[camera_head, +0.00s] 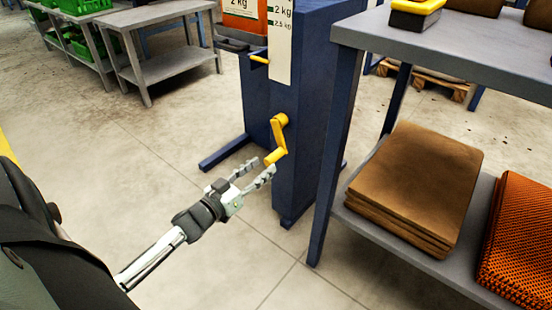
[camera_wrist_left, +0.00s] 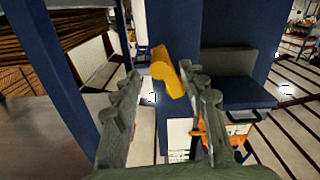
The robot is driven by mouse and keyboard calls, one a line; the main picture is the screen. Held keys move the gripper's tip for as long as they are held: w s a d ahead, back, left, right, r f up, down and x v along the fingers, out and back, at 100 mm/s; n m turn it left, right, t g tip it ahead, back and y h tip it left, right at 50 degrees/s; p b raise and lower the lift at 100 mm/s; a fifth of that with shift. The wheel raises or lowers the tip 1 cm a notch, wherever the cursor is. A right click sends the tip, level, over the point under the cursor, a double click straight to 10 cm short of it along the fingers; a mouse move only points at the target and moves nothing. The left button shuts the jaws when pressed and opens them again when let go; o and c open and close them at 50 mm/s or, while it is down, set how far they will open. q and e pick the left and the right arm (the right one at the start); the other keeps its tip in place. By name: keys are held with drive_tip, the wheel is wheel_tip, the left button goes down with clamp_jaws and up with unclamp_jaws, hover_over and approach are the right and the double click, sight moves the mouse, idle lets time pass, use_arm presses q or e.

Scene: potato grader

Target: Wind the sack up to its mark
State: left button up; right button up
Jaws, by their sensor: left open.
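A yellow crank (camera_head: 280,130) is mounted on the side of a blue post (camera_head: 310,90), its handle hanging down and to the left. My left gripper (camera_head: 264,167) is open and empty, its fingertips close to the handle's lower end. In the left wrist view the crank handle (camera_wrist_left: 167,75) shows between and beyond the open fingers (camera_wrist_left: 160,85); contact cannot be told. A white scale (camera_head: 280,45) shows 2 kg and 2.5 kg marks. A yellow pointer (camera_head: 259,60) sits below the 2.5 kg mark.
A grey table (camera_head: 470,60) stands close right of the post, with brown folded sacks (camera_head: 420,180) and orange net sacks (camera_head: 520,240) on its lower shelf. A blue foot (camera_head: 224,152) sticks out left of the post. Grey benches (camera_head: 165,62) stand behind. The left floor is clear.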

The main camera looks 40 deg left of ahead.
sight(272, 159)
use_arm(q)
drive_tip(key=w, duration=0.2)
drive_tip(key=w+b, duration=0.1)
drive_tip(key=w, duration=0.2)
drive_tip(key=shift+w+d, duration=0.2)
drive_tip(key=shift+w, duration=0.1)
clamp_jaws()
